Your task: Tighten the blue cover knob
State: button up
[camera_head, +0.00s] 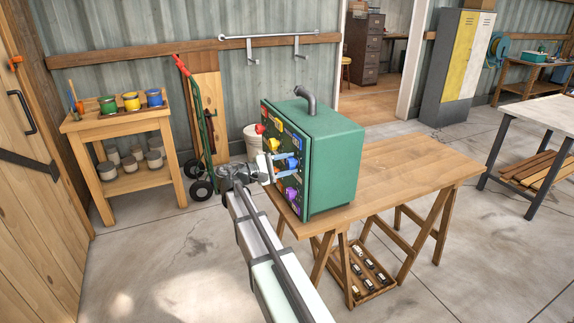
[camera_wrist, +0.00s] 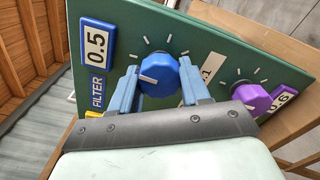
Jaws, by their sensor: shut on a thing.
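The blue knob (camera_wrist: 158,72) sits on the front of a green box. It has a white pointer line toward its left side in the wrist view, with white tick marks around it. A blue-edged plate (camera_wrist: 97,44) reading 0.5 is beside it. My gripper (camera_wrist: 157,82) has its blue fingers on either side of the knob, shut on it. In the head view, the blue knob (camera_head: 292,163) is partly hidden by my fingers. The green box (camera_head: 333,160) stands on a wooden table.
A purple knob (camera_wrist: 258,98) is close to the right of my fingers in the wrist view. Red (camera_head: 260,128) and yellow (camera_head: 274,144) knobs are above in the head view. The table's right side (camera_head: 430,170) is clear. A paint stand (camera_head: 125,185) is at left.

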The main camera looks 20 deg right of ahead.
jog(key=m, duration=0.3)
jog(key=shift+m, duration=2.4)
jog(key=shift+r, duration=0.1)
jog(key=o, duration=1)
jog(key=shift+o, duration=0.2)
jog(key=a, duration=1.3)
jog(key=shift+a, duration=0.4)
